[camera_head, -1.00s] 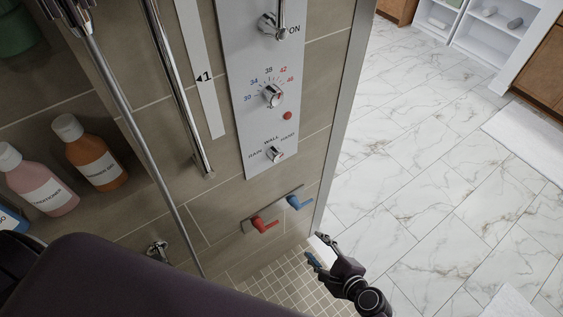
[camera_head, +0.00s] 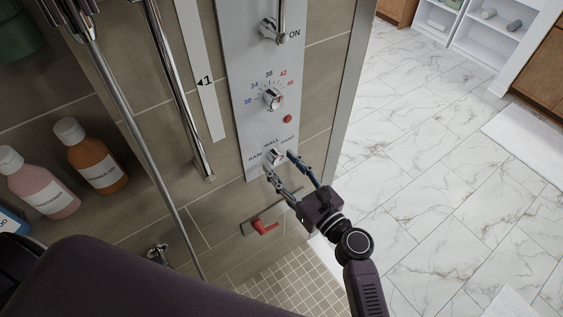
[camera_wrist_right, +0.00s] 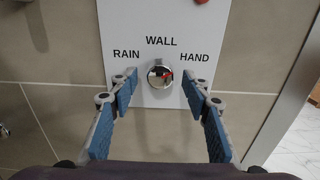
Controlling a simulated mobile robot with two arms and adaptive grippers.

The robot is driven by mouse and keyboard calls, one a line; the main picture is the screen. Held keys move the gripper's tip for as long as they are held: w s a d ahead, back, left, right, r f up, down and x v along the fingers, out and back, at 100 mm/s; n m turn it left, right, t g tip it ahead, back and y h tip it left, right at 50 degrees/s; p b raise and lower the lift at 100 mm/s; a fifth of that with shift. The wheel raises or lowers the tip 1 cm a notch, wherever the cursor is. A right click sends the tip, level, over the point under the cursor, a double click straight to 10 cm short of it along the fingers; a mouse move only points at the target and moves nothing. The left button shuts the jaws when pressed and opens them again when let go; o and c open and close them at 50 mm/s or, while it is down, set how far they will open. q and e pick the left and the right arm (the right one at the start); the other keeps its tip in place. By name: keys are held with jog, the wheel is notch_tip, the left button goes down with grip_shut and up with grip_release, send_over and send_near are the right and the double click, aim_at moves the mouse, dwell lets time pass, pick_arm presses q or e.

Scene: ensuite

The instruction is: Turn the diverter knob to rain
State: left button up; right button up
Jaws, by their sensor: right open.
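The diverter knob (camera_head: 277,154) is a small chrome knob low on the white shower panel (camera_head: 240,132). In the right wrist view the knob (camera_wrist_right: 160,74) sits below the word WALL, with RAIN to its left and HAND to its right. A red mark on its face lies to the right of centre, on the HAND side. My right gripper (camera_head: 279,164) is open in front of the knob, one finger on each side. In the wrist view both blue-padded fingers (camera_wrist_right: 160,92) stand apart from the knob.
Above the diverter are a red button (camera_head: 287,118), a temperature knob (camera_head: 273,98) and an ON lever (camera_head: 270,30). A red lever (camera_head: 264,227) is below. A metal bar (camera_head: 185,100) and hose (camera_head: 150,160) run to the left. Bottles (camera_head: 97,157) stand further left.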

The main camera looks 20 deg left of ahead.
jog(key=shift+w+a, duration=0.2)
jog(key=shift+a, duration=0.05)
jog(key=c, duration=1.2)
jog(key=shift+o, duration=0.2)
